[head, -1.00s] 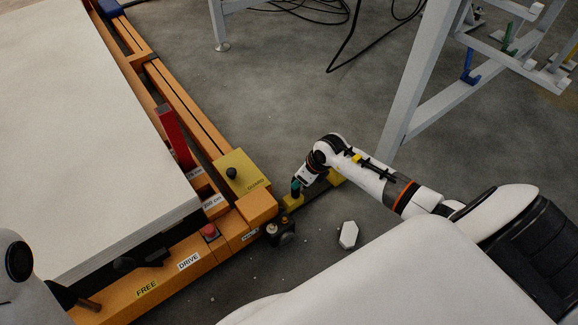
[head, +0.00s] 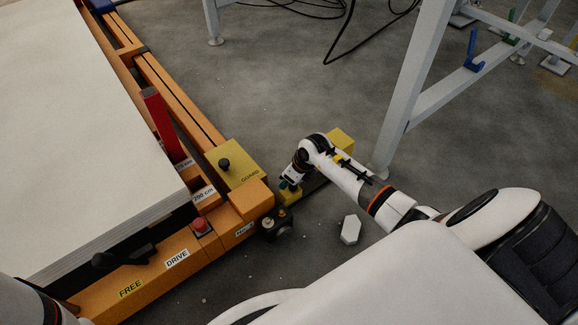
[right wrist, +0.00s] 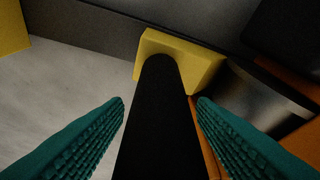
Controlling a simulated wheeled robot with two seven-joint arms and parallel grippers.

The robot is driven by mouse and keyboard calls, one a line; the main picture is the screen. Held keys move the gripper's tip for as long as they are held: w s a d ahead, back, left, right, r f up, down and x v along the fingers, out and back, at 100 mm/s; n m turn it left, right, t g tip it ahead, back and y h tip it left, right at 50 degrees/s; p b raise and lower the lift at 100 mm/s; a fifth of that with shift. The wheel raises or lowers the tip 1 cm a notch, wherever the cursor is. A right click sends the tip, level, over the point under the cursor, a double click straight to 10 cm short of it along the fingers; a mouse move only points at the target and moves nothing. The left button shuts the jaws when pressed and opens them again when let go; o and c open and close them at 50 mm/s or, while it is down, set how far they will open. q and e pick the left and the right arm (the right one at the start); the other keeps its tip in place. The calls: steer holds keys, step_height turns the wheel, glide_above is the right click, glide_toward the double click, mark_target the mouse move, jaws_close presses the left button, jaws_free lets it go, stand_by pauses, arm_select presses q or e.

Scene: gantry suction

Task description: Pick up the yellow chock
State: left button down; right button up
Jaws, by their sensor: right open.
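A small yellow chock (right wrist: 205,62) with a black upright handle (right wrist: 155,120) shows in the right wrist view. In the head view the yellow piece (head: 284,195) sits on the floor beside the orange frame's near right corner, mostly hidden by my right gripper. My right gripper (head: 290,186) is open just over it. In the right wrist view its teal fingers (right wrist: 160,108) stand on either side of the black handle, with a gap on each side. My left gripper is not in view; only part of my left arm shows at the lower left.
A yellow block (head: 342,139) lies behind my right forearm, with a dark bar near it. The orange frame (head: 190,262) with its yellow guard (head: 237,165) and a black wheel-like part (head: 277,228) is close left. A grey stand leg (head: 405,95) rises right. A white hexagonal piece (head: 350,229) lies on the floor.

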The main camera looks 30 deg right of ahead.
jaws_close()
steer(key=shift+r, duration=0.1)
stand_by(0.4)
